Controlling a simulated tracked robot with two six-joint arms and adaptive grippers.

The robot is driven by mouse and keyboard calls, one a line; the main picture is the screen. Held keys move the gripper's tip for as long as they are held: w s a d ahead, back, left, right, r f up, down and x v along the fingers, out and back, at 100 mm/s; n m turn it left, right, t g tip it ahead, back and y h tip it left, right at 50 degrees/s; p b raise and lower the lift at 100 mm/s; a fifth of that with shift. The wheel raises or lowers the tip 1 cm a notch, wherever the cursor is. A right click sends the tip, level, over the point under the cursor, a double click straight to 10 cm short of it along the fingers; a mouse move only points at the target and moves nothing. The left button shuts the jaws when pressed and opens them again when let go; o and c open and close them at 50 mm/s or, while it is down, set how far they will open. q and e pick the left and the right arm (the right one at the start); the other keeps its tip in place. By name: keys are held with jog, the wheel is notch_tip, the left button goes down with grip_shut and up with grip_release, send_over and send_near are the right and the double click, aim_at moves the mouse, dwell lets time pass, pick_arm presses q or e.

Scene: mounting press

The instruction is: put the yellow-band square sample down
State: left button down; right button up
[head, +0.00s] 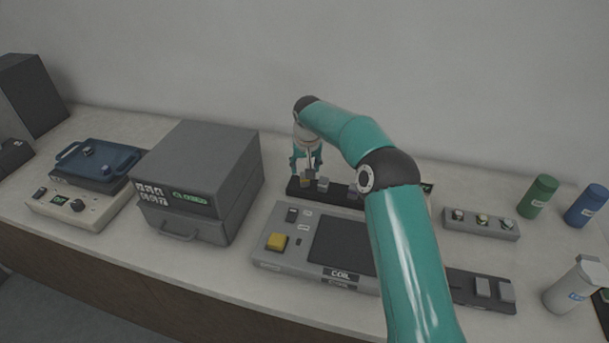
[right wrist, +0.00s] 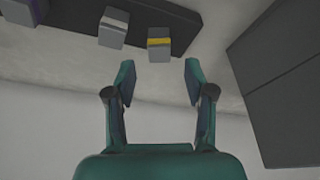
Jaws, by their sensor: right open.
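The yellow-band square sample (right wrist: 159,47) is a small grey block with a yellow stripe. It sits at one end of a dark rack (right wrist: 187,22), in line with my right gripper's fingers but just beyond their tips. My right gripper (right wrist: 160,78) is open, with nothing between its fingers. In the head view my right gripper (head: 309,165) is above the left end of the dark rack (head: 335,198), and the sample (head: 305,183) shows small below it. My left gripper is not in view.
A grey-banded block (right wrist: 113,28) stands beside the sample on the rack. The coil unit (head: 340,240) is in front of the rack, and a grey box oven (head: 195,175) is to its left. A grey holder (head: 480,228) with several small pieces stands at the right.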

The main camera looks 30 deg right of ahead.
jog(key=v, duration=0.7)
jog(key=shift+r+b, duration=0.25)
jog(key=shift+b, duration=0.15)
jog(key=shift+s+f, duration=0.1)
